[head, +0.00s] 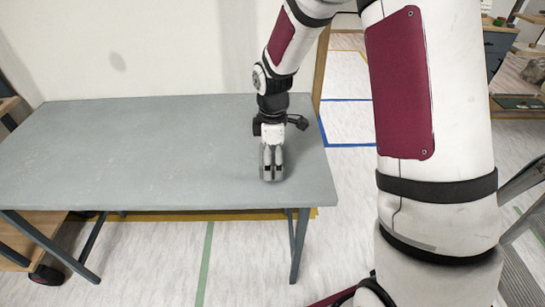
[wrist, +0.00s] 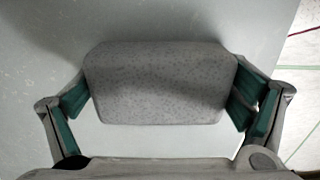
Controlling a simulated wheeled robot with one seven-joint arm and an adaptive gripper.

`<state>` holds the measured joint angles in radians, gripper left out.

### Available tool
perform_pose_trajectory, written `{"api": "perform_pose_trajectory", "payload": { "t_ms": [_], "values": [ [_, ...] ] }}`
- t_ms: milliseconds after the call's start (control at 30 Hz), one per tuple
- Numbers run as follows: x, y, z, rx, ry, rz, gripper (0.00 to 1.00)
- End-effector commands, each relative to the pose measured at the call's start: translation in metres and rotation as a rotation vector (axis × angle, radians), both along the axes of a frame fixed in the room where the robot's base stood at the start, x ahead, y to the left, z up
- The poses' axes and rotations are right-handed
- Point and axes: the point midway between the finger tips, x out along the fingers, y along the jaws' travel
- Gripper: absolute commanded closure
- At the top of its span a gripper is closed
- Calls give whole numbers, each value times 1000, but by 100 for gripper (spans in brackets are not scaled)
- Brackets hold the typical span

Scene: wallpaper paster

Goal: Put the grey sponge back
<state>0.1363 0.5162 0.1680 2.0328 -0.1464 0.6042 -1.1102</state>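The grey sponge (wrist: 155,85) is a speckled block with rounded corners, in the middle of the wrist view. My gripper (wrist: 160,100) has its green finger pads against the sponge's left and right ends, with the sponge between them. In the head view my gripper (head: 271,176) points straight down over the right part of the grey table (head: 130,150), near its front edge. The sponge is mostly hidden by the fingers there. I cannot tell whether it rests on the tabletop or is just above it.
The rest of the tabletop is bare, with free room to the left. A pale wall (head: 140,50) stands behind the table. To the right is floor with blue tape (head: 348,145), and shelves (head: 515,75) stand at the far right.

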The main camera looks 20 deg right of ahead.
Motion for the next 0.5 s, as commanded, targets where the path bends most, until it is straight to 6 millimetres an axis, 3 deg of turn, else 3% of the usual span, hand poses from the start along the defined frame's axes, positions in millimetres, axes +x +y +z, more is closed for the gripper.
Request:
{"api": "perform_pose_trajectory", "payload": {
  "t_ms": [500],
  "values": [
    [1,0,5,0,-2,-1,0]
  ]
}}
